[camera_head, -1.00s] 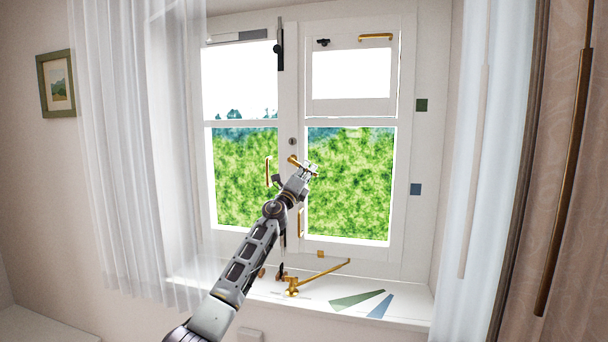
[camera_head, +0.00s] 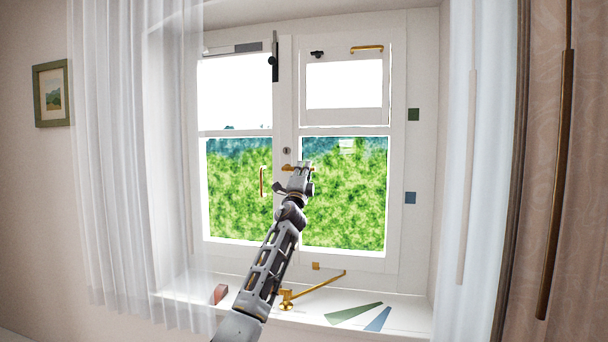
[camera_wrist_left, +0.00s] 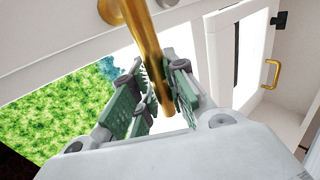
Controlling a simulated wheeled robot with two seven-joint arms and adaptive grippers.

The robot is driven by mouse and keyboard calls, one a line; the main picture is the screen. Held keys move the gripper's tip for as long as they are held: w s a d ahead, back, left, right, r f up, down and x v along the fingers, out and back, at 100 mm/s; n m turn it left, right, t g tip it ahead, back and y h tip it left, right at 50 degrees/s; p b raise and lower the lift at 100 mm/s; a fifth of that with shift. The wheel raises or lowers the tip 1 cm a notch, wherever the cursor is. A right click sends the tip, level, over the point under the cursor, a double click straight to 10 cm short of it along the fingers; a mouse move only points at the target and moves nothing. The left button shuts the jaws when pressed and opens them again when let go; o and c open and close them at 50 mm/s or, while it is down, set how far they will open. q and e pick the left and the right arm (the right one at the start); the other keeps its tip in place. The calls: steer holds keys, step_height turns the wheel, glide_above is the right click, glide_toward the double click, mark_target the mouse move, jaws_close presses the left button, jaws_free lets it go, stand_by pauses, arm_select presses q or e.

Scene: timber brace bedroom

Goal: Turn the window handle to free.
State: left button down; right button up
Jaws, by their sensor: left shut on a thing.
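The brass window handle (camera_head: 287,167) sits on the middle upright of the white window, below a small round dark fitting (camera_head: 286,150). In the head view its lever looks close to level, and its right part is largely hidden by my left gripper (camera_head: 300,168). In the left wrist view, the handle's brass bar (camera_wrist_left: 143,35) runs down between the green-padded fingers of my left gripper (camera_wrist_left: 161,93). The fingers are shut on the bar. My right gripper is in neither view.
A brass stay (camera_head: 320,287) lies over the sill near green (camera_head: 354,313) and blue (camera_head: 378,319) wedges. A reddish block (camera_head: 220,294) stands on the sill at left. Sheer curtains (camera_head: 130,170) hang at the sides. Another brass handle (camera_head: 262,182) is left of my gripper.

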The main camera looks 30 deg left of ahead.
arm_select(q)
steer(key=c, duration=1.4)
jaws_free()
steer(key=shift+a, duration=0.1)
steer(key=shift+s, duration=0.15)
steer(key=shift+v, duration=5.9)
steer(key=shift+f, duration=0.15)
